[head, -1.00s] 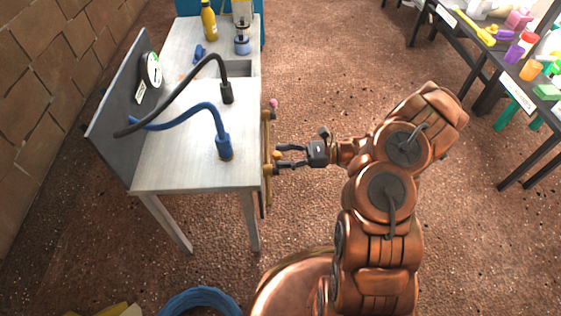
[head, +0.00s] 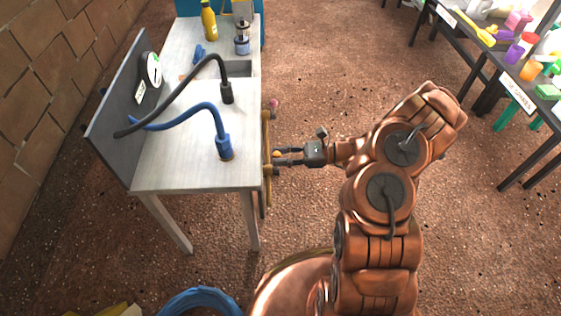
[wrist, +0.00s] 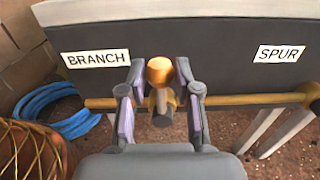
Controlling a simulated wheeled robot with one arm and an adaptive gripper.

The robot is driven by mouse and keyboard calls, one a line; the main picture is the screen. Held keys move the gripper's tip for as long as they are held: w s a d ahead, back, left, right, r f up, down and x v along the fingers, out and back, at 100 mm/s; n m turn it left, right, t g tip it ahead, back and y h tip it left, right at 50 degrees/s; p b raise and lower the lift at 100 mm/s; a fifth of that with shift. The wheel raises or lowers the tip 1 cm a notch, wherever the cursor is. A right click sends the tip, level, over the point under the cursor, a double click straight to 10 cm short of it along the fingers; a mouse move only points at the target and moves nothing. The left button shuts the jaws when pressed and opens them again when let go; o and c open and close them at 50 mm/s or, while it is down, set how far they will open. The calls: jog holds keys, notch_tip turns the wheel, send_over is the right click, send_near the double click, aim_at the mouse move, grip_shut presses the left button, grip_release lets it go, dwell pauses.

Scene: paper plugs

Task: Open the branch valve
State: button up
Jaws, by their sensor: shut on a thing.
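In the head view my gripper (head: 279,157) reaches the brass pipe (head: 266,185) along the bench's right edge. The fingers and the small scale hide the contact in that view.
The bench (head: 180,170) carries a black hose (head: 195,70), a blue hose (head: 190,113) and a gauge (head: 153,69). A SPUR label (wrist: 279,53) is at right in the wrist view. Coiled blue hose (head: 200,302) lies on the floor. A table with coloured items stands far right.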

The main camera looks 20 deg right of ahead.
jog(key=shift+r, duration=0.1)
jog(key=shift+w+m+p, duration=0.2)
jog(key=shift+m+p, duration=0.1)
jog(key=shift+p, duration=0.5)
jog(key=p, duration=0.1)
jog(key=w+m+p, duration=0.1)
jog(key=m+p, duration=0.1)
jog(key=shift+w+d+f, duration=0.25)
jog(key=shift+d, duration=0.05)
jog(key=shift+m, duration=0.3)
jog(key=shift+w+d+f+m+p, duration=0.1)
jog(key=shift+w+f+m+p, duration=0.1)
jog(key=shift+w+m+p, duration=0.4)
jog(key=shift+w+d+f+m+p, duration=0.1)
jog(key=shift+w+f+m+p, duration=0.15)
jog(key=shift+m+p, duration=0.55)
